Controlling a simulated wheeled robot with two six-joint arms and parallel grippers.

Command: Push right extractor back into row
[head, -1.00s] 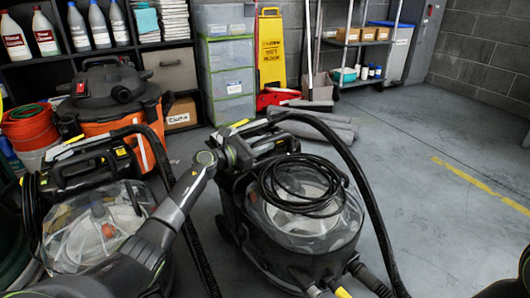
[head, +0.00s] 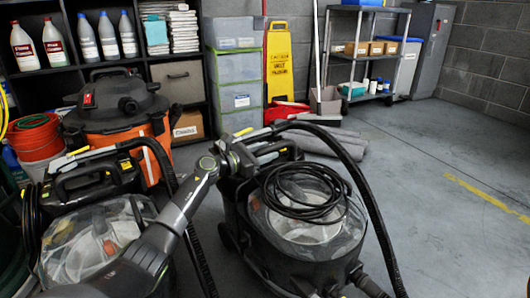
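The right extractor (head: 318,245) is a dark machine with a clear domed lid, a coiled black hose on top and a handle (head: 272,152) at its rear. It stands upright on the floor, turned at an angle, right of the left extractor (head: 95,242). My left arm comes in from the lower left and crosses in front of the left extractor. My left gripper (head: 232,156) is at the right extractor's handle and looks to touch it. Its fingers blend with the dark handle, so I cannot tell whether they grip it. My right gripper is out of view.
An orange vacuum (head: 117,112) stands behind the left extractor. Black shelving, clear drawers (head: 237,97), a yellow floor sign (head: 278,62) and grey rolls (head: 345,148) lie behind. A metal cart (head: 365,50) is at the back. Floor (head: 430,190) at the right is clear.

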